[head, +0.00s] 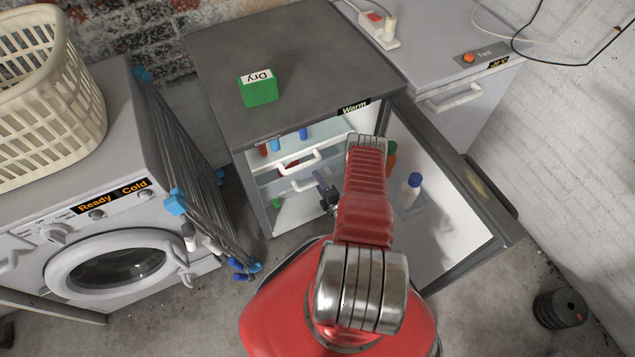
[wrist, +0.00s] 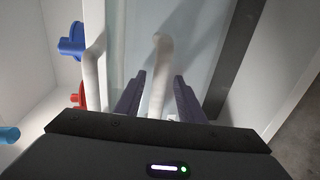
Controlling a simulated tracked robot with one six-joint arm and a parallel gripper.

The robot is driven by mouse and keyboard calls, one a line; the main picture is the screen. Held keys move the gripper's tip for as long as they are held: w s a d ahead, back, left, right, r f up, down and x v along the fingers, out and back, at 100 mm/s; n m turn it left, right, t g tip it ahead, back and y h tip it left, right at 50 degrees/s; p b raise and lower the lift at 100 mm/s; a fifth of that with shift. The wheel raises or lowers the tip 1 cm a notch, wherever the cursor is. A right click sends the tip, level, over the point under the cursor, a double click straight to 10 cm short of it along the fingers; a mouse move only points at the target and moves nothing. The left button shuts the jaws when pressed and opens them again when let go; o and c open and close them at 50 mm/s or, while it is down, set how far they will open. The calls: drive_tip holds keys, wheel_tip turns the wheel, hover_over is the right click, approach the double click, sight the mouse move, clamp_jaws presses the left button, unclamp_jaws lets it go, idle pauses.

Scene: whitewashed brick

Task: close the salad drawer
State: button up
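The small dark fridge (head: 290,60) has its door (head: 440,215) swung wide open. Inside, two pale translucent fronts with white bar handles show one above the other: an upper handle (head: 299,161) and a lower handle (head: 305,184). The lower one looks like the salad drawer; how far out it stands I cannot tell. My gripper (head: 326,192) is at the fridge opening, beside the lower handle. In the wrist view my gripper (wrist: 157,92) has its two purple fingers apart, with a white handle (wrist: 160,60) between them and gaps on both sides. My arm hides part of the interior.
The open door with a bottle (head: 412,188) in its rack stands close to the right of my arm. A drying rack (head: 195,160) and a washing machine (head: 110,255) stand left. A green box (head: 258,88) sits on the fridge. A black weight (head: 560,308) is on the floor right.

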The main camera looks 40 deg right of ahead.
clamp_jaws()
idle(0.4)
